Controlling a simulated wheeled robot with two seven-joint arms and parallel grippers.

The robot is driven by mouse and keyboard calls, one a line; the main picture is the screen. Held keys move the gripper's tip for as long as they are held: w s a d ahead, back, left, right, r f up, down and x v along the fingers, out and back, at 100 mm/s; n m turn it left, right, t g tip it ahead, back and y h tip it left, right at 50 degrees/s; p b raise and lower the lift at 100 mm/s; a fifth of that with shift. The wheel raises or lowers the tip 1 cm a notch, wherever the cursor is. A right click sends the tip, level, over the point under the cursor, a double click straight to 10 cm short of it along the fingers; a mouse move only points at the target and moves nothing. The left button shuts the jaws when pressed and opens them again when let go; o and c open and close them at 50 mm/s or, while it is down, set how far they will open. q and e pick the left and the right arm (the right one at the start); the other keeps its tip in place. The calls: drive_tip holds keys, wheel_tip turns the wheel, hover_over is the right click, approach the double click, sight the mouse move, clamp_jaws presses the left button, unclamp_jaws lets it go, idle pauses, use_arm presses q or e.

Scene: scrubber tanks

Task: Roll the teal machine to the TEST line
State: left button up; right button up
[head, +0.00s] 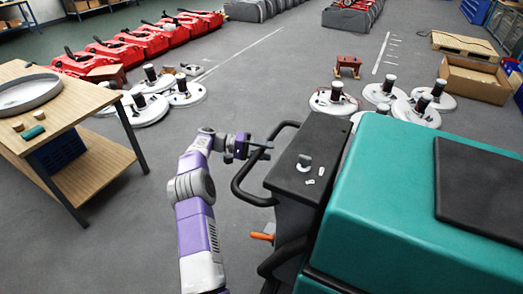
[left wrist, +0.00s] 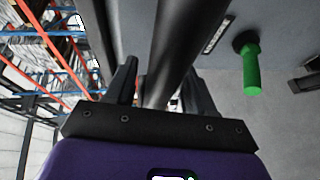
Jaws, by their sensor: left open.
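The teal machine (head: 385,190) fills the lower right of the head view, with a black control box (head: 310,150) at its left end. A black loop handle (head: 240,185) sticks out from that box. My left gripper (head: 262,148) is at the upper part of this handle. In the left wrist view, my left gripper's fingers (left wrist: 163,78) stand apart, and a dark bar (left wrist: 170,50) runs between them. I cannot tell whether they touch it. My right gripper is not in view. White floor lines show, but no TEST lettering is readable.
A wooden table (head: 70,95) with a round grey tray (head: 28,93) stands at left. Round white scrubber discs (head: 145,108) lie ahead, with more (head: 415,110) beyond the machine. Red units (head: 135,42) line the back left. Floor around a white line (head: 240,52) is clear.

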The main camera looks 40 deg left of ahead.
use_arm(q)
drive_tip(key=p+v, duration=0.1)
drive_tip(key=v, duration=0.6)
drive_tip(key=shift+s+a+p, duration=0.2)
drive_tip(key=shift+p, duration=0.1)
idle(0.8)
